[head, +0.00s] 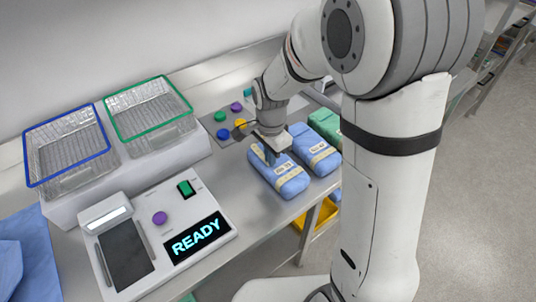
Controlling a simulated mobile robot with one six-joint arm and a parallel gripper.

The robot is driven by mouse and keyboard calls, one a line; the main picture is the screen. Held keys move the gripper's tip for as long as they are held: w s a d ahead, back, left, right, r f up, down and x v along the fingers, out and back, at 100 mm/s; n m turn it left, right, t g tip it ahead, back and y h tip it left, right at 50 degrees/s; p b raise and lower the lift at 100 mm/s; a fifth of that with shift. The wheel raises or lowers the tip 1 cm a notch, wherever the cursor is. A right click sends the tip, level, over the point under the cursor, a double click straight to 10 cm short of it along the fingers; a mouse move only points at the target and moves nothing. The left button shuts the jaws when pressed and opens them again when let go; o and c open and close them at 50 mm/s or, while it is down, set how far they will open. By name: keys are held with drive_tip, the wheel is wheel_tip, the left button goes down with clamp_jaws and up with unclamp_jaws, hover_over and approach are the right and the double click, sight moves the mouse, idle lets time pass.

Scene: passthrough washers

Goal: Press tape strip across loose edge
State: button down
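A blue wrapped pack (291,187) lies on the steel counter, with a pale beige tape strip (285,170) running across it and a printed label. My gripper (270,158) points down at the far left part of this pack, touching or just above it. A small blue-grey piece shows at its fingertips; I cannot tell whether it is a finger or something held. Whether the fingers are open or shut is too small to see. The loose edge cannot be made out.
A second blue pack (317,158) lies close on the right, with green packs (326,122) behind. Blue-rimmed (68,144) and green-rimmed (147,107) wire baskets stand at left. A console reading READY (197,238) sits in front. Coloured knobs (223,134) are behind. A yellow bin (318,217) is below the counter.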

sight(258, 152)
drive_tip(key=c, duration=1.6)
unclamp_jaws()
drive_tip(key=shift+o, duration=0.2)
drive_tip(key=shift+r, duration=0.1)
wheel_tip(258, 152, up, 7)
drive_tip(key=shift+b, duration=0.3)
drive_tip(key=shift+c, duration=0.2)
drive_tip(key=shift+w+r+p, duration=0.1)
drive_tip(key=shift+r+p, duration=0.2)
drive_tip(key=shift+c, duration=0.8)
drive_tip(key=w+p, duration=0.1)
drive_tip(key=p, duration=0.1)
drive_tip(key=a+p, duration=0.1)
drive_tip(key=p, duration=0.1)
drive_tip(key=shift+w+a+r, duration=0.1)
drive_tip(key=shift+w+a, duration=0.05)
drive_tip(key=shift+w, duration=0.25)
drive_tip(key=c, duration=0.3)
drive_tip(key=w+a+f+p, duration=0.1)
drive_tip(key=p, duration=0.1)
drive_tip(key=w+f+p, duration=0.1)
drive_tip(key=p, duration=0.1)
drive_tip(key=shift+w+a+f, duration=0.2)
drive_tip(key=shift+w+a, duration=0.15)
clamp_jaws()
drive_tip(key=shift+w+a+f+p, duration=0.2)
drive_tip(key=shift+f+p, duration=0.1)
drive_tip(key=shift+f, duration=0.3)
drive_tip(key=shift+f+b, duration=1.8)
drive_tip(key=shift+f, duration=0.75)
